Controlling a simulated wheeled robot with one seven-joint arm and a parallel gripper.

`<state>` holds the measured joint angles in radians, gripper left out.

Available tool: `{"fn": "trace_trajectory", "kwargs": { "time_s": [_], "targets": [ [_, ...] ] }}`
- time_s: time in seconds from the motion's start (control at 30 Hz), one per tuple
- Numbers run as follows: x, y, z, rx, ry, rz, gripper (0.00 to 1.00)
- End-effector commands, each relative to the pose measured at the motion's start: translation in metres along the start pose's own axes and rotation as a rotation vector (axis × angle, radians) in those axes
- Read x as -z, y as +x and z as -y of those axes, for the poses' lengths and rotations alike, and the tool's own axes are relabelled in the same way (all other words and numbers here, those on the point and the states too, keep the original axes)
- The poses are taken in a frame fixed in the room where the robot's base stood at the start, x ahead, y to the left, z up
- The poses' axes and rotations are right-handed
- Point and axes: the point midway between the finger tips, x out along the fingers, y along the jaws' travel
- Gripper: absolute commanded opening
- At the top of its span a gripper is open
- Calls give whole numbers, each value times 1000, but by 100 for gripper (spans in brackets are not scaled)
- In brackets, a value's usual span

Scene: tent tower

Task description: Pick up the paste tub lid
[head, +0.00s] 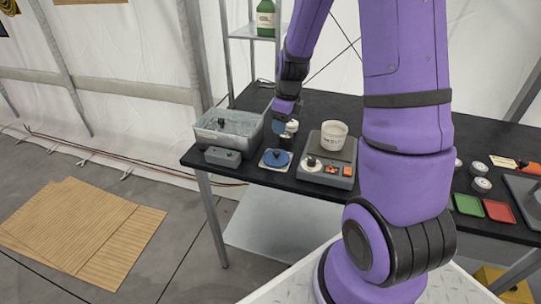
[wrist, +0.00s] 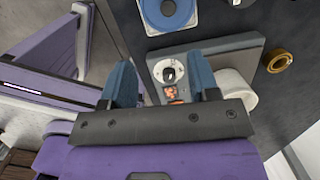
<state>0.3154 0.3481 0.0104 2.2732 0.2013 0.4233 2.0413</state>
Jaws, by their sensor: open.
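A blue round lid-like disc (head: 276,157) with a dark knob lies on a pale square pad left of the grey device; it shows at the top of the wrist view (wrist: 167,12). I take it for the paste tub lid, though no label shows. A white tub (head: 334,136) stands on the grey device (head: 325,178). In the wrist view the device (wrist: 215,60) lies beyond my fingers, with a white dial and dark knob. My gripper (head: 279,122) is above the table, up and behind the blue disc. In the wrist view its blue fingers (wrist: 162,65) are apart and empty.
A metal basin (head: 230,128) and a small grey box (head: 222,156) stand left of the disc. Small jars stand behind it, partly hidden by my gripper. At the right are more jars, green (head: 467,204) and red (head: 498,210) trays. A shelf rises behind the table.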

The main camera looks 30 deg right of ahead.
Motion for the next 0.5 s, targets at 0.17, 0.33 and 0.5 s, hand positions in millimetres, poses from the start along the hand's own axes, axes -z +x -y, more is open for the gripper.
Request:
{"fn": "trace_trajectory", "kwargs": {
  "time_s": [0.17,0.33,0.5],
  "targets": [
    [5,23,8,-12,134,-12,55],
    [6,40,9,-15,155,-15,55],
    [6,64,9,-15,151,-15,55]
  ]
}}
